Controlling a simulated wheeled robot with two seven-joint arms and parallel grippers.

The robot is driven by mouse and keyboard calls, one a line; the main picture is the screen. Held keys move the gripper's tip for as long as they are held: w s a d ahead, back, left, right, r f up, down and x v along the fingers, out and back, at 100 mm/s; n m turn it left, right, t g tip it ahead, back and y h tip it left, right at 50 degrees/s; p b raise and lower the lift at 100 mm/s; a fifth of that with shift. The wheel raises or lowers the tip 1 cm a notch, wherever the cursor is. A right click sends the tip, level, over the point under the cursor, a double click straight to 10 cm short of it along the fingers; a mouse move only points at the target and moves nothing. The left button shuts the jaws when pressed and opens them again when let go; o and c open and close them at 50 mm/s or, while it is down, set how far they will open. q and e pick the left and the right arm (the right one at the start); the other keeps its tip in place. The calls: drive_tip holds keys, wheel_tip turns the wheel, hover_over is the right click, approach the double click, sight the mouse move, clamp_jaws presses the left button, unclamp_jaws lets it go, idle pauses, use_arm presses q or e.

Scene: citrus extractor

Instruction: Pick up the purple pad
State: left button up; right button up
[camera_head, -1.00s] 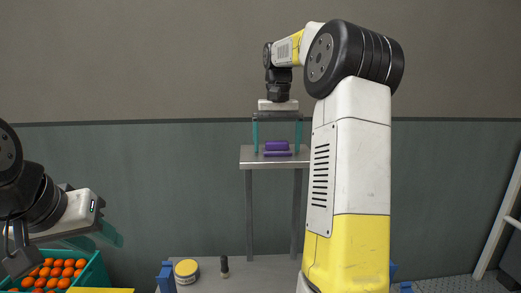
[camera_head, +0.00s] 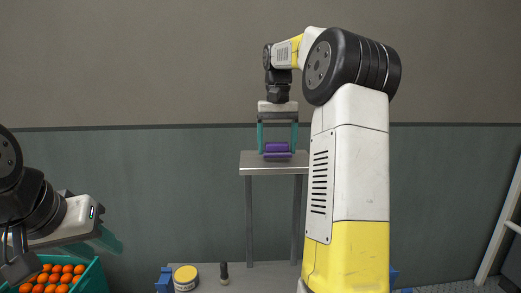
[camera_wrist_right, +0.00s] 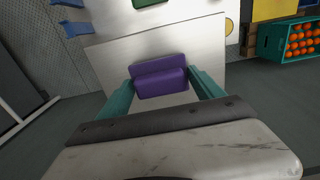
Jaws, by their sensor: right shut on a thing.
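The purple pad (camera_head: 278,148) is a small block with a wider flange, at the top of the grey stand in the head view. It also shows in the right wrist view (camera_wrist_right: 160,80), between the teal fingers. My right gripper (camera_head: 278,150) points straight down with one finger at each end of the pad and is shut on it. Any gap beneath the pad is too small to tell. My left gripper (camera_head: 95,243) hangs at the far left, away from the stand, with teal fingers seen from the side; its opening is unclear.
The stand's top (camera_head: 257,170) is a narrow metal shelf on tall legs. A teal crate (camera_head: 92,277) of oranges (camera_head: 55,279) is at lower left.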

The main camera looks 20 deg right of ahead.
drive_tip(key=shift+r, duration=0.5)
drive_tip(key=shift+s+a+r, duration=0.2)
drive_tip(key=shift+s+r, duration=0.1)
drive_tip(key=shift+r, duration=0.4)
drive_tip(key=s+a+r, duration=0.1)
drive_tip(key=s+a, duration=0.6)
drive_tip(key=s, duration=0.6)
drive_tip(key=shift+s+a+r, duration=0.15)
drive_tip(key=shift+a, duration=0.15)
drive_tip(key=o, duration=0.6)
drive_tip(key=c, duration=0.4)
drive_tip(key=shift+c, duration=0.2)
